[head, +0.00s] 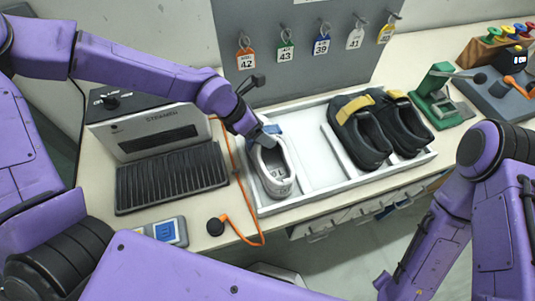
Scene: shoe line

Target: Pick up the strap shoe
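A light grey shoe (279,181) with a blue piece (270,130) at its far end sits at the left of a white tray (310,165). Two black shoes with yellow straps, a left one (362,140) and a right one (402,125), stand side by side in the tray's right part. My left gripper (262,136) reaches down at the far end of the grey shoe, by the blue piece. Its fingertips are small and partly hidden, so I cannot tell its opening or whether it touches the shoe. My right arm is at the right; its gripper is not in view.
Numbered tags hang on the grey panel (300,50) behind. A green press (438,95) stands right of the tray.

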